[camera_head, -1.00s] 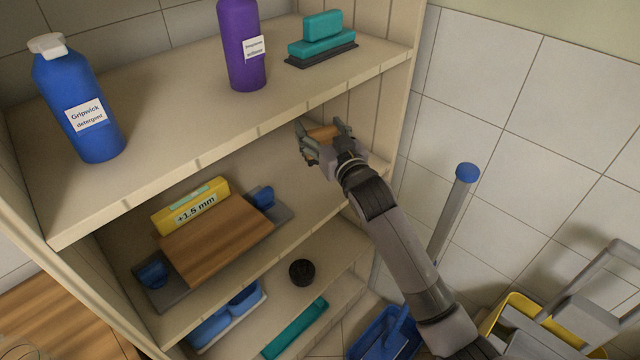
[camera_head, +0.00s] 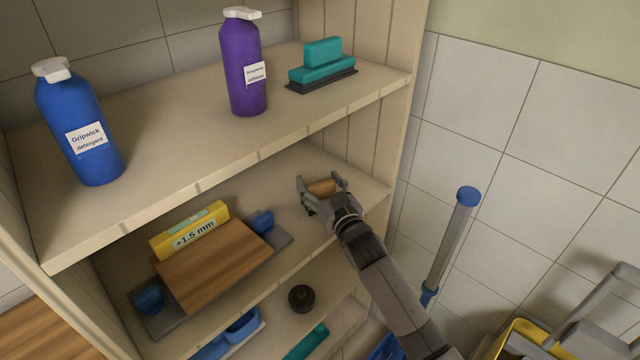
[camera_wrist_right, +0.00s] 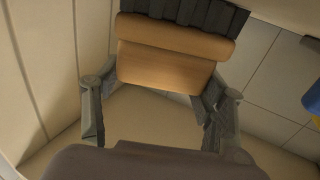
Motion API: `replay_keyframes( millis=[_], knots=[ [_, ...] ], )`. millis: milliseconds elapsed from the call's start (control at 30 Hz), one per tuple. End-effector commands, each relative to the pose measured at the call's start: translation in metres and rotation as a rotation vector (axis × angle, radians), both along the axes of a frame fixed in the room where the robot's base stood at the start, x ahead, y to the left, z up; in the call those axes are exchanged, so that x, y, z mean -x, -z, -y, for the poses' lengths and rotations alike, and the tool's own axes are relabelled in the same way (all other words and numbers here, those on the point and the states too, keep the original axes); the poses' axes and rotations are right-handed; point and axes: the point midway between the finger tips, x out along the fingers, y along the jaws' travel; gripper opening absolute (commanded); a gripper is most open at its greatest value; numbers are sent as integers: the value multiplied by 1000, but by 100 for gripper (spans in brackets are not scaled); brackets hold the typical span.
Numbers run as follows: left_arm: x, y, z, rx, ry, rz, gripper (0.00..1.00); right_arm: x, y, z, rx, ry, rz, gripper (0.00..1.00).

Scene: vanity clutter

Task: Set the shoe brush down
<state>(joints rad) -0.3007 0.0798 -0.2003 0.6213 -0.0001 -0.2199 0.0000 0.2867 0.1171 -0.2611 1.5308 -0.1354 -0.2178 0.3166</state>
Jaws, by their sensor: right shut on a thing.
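The shoe brush (camera_head: 322,187) shows as a tan wooden block between the fingers of my right gripper (camera_head: 322,190). The gripper is over the right end of the middle shelf (camera_head: 300,165), under the top shelf. In the right wrist view the brush (camera_wrist_right: 170,68) has a tan wooden body and dark bristles, and the right gripper's fingers (camera_wrist_right: 160,105) are shut on its sides. I cannot tell whether the brush touches the shelf. My left gripper is in neither view.
The middle shelf also bears a wooden board (camera_head: 215,265) with blue clamps and a yellow box (camera_head: 190,230) to the left. Above, the top shelf (camera_head: 170,130) holds a blue bottle (camera_head: 80,125), a purple bottle (camera_head: 245,70) and a teal brush (camera_head: 322,65). A black round object (camera_head: 301,298) is below.

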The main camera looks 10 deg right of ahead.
Motion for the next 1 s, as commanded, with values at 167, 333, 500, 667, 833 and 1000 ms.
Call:
replay_keyframes(
  millis=[167, 333, 500, 667, 833, 1000],
  knots=[
    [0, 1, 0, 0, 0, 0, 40, 0, 1, 0, 0, 0, 1, 34],
    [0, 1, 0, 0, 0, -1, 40, 0, 2, 0, 0, 0, 0, 73],
    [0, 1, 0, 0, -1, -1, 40, 0, 2, 0, 1, 0, 0, 84],
    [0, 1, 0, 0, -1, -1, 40, 0, 2, 0, 1, 0, -1, 86],
    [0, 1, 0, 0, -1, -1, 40, 0, 1, 0, 1, 0, 0, 86],
    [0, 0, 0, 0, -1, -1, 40, 12, 1, 2, 2, 0, -3, 86]
  ],
)
